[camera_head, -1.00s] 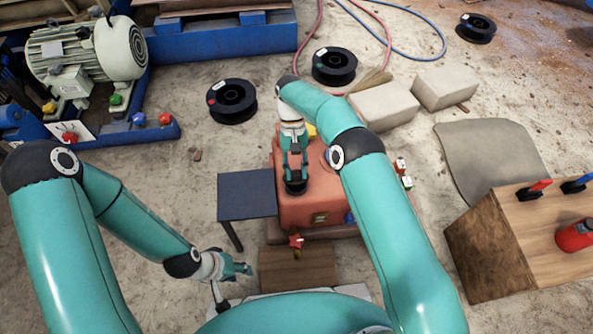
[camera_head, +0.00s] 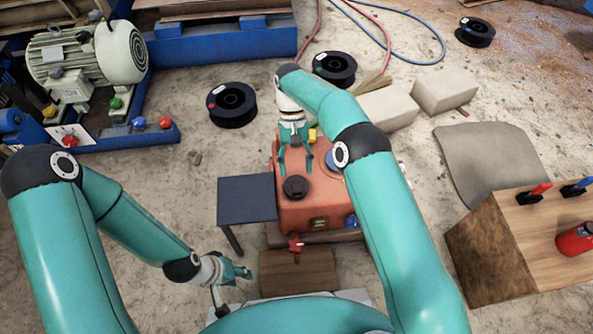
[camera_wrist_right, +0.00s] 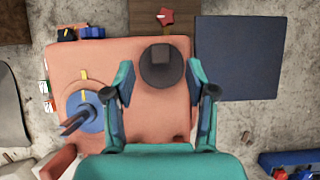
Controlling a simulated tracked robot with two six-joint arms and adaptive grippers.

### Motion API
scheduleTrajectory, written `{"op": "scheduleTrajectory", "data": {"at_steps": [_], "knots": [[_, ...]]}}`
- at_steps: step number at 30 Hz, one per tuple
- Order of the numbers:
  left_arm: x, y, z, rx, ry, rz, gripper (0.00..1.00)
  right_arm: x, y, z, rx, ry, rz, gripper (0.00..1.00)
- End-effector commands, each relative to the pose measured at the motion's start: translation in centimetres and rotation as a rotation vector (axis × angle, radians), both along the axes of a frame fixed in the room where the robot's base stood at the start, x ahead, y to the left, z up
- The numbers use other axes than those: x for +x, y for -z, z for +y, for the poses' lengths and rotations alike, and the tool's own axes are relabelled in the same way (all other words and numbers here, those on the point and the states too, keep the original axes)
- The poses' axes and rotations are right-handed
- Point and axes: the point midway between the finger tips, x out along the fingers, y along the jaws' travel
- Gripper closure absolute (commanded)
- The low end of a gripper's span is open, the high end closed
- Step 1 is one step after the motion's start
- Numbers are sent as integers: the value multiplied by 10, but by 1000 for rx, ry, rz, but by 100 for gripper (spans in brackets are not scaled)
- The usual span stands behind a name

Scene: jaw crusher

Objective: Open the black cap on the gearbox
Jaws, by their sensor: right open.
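The black cap (camera_head: 295,187) sits on the top of the orange-red gearbox (camera_head: 318,212), near its left edge. In the right wrist view the cap (camera_wrist_right: 161,66) is round with a raised block on top, and it lies just beyond and between the fingertips. My right gripper (camera_head: 296,164) is open and empty above the gearbox, behind the cap; in its wrist view its fingers (camera_wrist_right: 163,82) are spread wide on both sides. My left gripper (camera_head: 240,272) is low at the front left, away from the gearbox; its jaws are too small to read.
A dark blue small table (camera_head: 246,198) stands directly left of the gearbox. A blue round part with a lever (camera_wrist_right: 84,112) is on the gearbox top. A red valve (camera_head: 296,244) is at its front, above a wooden block (camera_head: 298,272). Pale blocks (camera_head: 388,108) lie behind right.

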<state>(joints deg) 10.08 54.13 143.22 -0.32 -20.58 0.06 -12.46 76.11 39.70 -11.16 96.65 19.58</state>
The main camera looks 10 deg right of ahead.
Motion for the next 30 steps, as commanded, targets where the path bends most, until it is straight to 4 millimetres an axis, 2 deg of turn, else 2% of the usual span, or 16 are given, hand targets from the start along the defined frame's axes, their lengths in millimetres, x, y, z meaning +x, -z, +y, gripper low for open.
{"op": "scheduleTrajectory", "data": {"at_steps": [3, 10, 30], "knots": [[0, 0, 0, 0, 0, 0, 60, 1, -23, 1, 0, 0, -4, 44], [0, 0, 0, 0, 0, 0, 60, 1, -50, 0, 1, 0, -2, 44], [0, 1, 0, 0, 0, 0, 60, 0, -54, 0, 0, 0, 0, 44]]}}
